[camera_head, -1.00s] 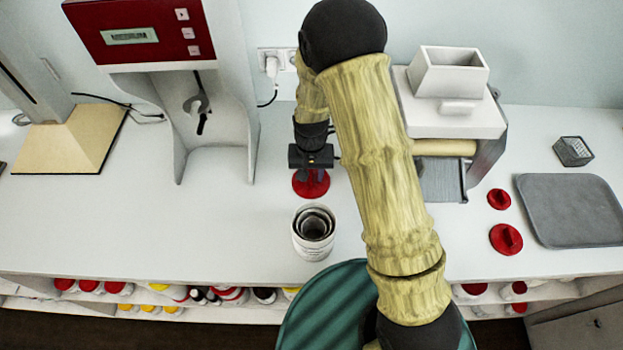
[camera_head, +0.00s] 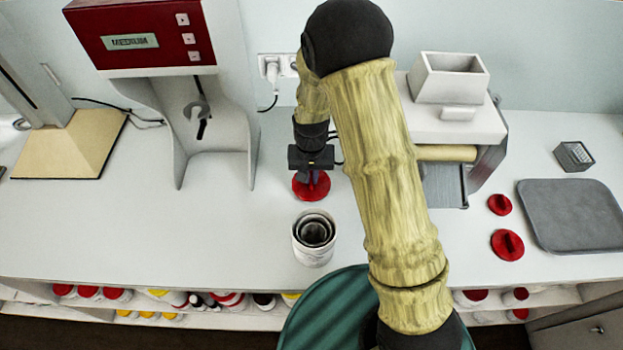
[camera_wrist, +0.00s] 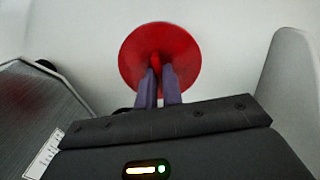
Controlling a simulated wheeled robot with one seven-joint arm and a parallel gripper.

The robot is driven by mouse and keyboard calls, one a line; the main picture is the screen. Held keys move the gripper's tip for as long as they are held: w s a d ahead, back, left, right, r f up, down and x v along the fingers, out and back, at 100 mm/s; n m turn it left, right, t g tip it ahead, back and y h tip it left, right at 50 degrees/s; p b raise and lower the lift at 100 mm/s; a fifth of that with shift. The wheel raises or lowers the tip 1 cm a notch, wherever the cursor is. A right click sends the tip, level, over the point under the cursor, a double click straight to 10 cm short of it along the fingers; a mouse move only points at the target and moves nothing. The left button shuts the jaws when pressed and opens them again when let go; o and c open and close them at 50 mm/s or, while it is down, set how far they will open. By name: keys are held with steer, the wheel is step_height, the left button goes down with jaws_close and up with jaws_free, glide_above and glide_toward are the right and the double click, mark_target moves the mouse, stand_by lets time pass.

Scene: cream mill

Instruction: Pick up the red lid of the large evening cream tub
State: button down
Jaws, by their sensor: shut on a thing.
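A red round lid (camera_head: 311,190) lies at or just above the white counter, behind the white tubs. My gripper (camera_head: 313,175) is over it, pointing down. In the wrist view the red lid (camera_wrist: 160,58) is seen from above, and the two fingers of my gripper (camera_wrist: 158,72) are shut on its raised grip. White tubs, nested one inside another (camera_head: 314,250), stand open in front of the lid. I cannot tell whether the lid touches the counter. Two more red lids, a smaller one (camera_head: 499,204) and a larger one (camera_head: 507,244), lie at the right.
A white machine with a red panel (camera_head: 140,38) stands at the left, its display reading MEDIUM. A white roller machine (camera_head: 455,115) stands at the right behind my arm. A grey tray (camera_head: 570,215) and a small grey box (camera_head: 574,155) are far right. Shelves below hold several tubs.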

mark_target(311, 178)
step_height(311, 178, up, 8)
steer(key=shift+r+b, duration=0.2)
steer(key=shift+b, duration=0.4)
